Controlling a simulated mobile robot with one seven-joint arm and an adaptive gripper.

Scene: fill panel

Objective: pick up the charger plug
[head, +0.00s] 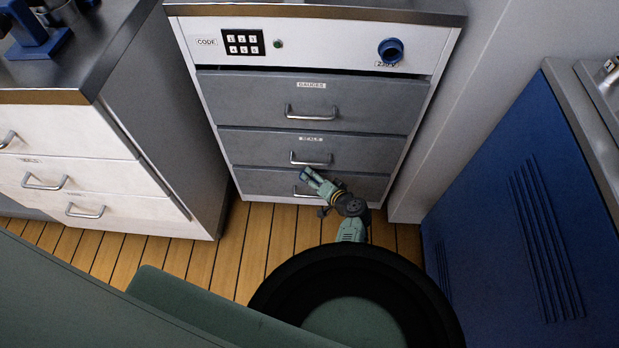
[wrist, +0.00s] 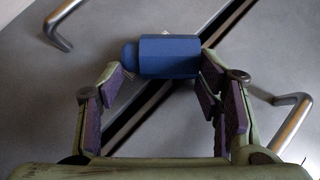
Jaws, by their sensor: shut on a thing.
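The charger plug, a blue block with a narrower rounded end, shows in the wrist view (wrist: 170,57), held crosswise between the fingertips. My gripper (wrist: 162,72) is shut on it. In the head view my gripper (head: 308,177) is in front of the lower grey drawers, with a small patch of blue, the plug (head: 304,173), at its tip. The plug appears clear of the drawer fronts, but the exact gap cannot be told. The fingers hide part of the plug's ends.
The panel cabinet has a keypad (head: 243,42), a small green light (head: 278,43) and a round blue 220 V socket (head: 390,50) above grey drawers (head: 250,98) with bar handles. A white drawer unit (head: 60,140) stands left, a blue cabinet (head: 500,220) right. Wooden floor (head: 215,265) lies between.

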